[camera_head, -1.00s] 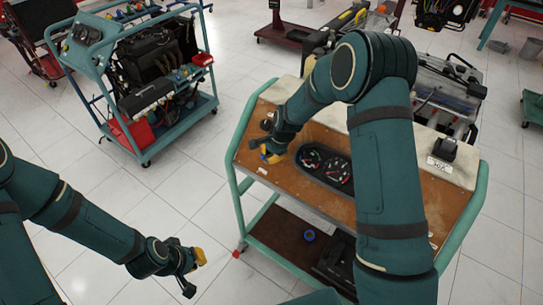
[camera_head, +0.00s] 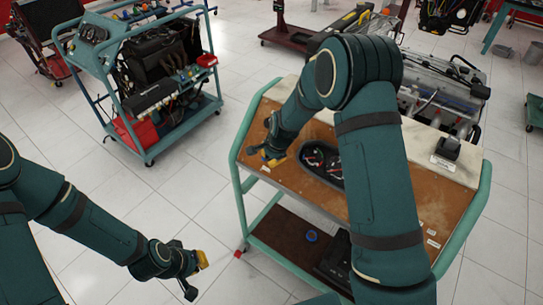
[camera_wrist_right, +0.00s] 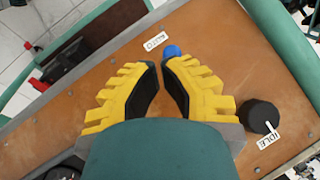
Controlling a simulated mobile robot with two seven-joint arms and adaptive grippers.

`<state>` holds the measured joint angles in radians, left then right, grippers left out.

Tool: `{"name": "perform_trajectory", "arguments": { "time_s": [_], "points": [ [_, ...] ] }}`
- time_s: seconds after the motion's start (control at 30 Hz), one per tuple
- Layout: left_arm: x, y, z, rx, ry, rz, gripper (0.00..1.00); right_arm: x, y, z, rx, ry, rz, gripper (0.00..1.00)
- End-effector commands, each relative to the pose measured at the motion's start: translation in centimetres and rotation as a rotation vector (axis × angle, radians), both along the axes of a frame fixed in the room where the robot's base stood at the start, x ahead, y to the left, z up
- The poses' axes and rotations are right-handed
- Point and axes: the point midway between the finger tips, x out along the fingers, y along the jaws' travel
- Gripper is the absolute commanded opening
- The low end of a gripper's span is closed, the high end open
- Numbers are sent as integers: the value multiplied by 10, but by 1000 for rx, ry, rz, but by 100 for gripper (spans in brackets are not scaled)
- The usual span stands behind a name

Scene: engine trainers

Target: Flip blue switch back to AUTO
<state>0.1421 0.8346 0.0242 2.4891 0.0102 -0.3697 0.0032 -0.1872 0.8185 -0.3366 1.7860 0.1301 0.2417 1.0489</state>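The blue switch (camera_wrist_right: 172,51) shows as a small blue knob beside the white AUTO label (camera_wrist_right: 155,41) in the right wrist view. It sits just beyond my right gripper's fingertips (camera_wrist_right: 161,64), closest to the right-hand finger; whether they touch I cannot tell. The right gripper is partly open, with a narrow empty gap between its yellow fingers. In the head view the right gripper (camera_head: 268,157) is low over the left end of the trainer's brown panel (camera_head: 400,205), and the switch is not discernible there. My left gripper (camera_head: 197,275) is open and empty, left of the trainer.
A black knob (camera_wrist_right: 260,115) with an IDLE label stands right of the gripper. The teal trainer frame (camera_head: 241,190) edges the panel. Another engine cart (camera_head: 150,148) stands at the back left.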

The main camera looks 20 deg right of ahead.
Motion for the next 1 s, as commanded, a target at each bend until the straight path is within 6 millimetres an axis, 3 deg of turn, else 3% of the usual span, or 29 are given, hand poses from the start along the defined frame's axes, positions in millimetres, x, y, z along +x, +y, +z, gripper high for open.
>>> {"name": "perform_trajectory", "arguments": {
  "time_s": [0.63,1.0],
  "points": [
    [0,0,-3,1,0,0,0,-4,5,-4,1,0,1,0],
    [0,0,-6,1,0,0,0,2,-2,-5,1,-1,-1,0]
  ]
}}
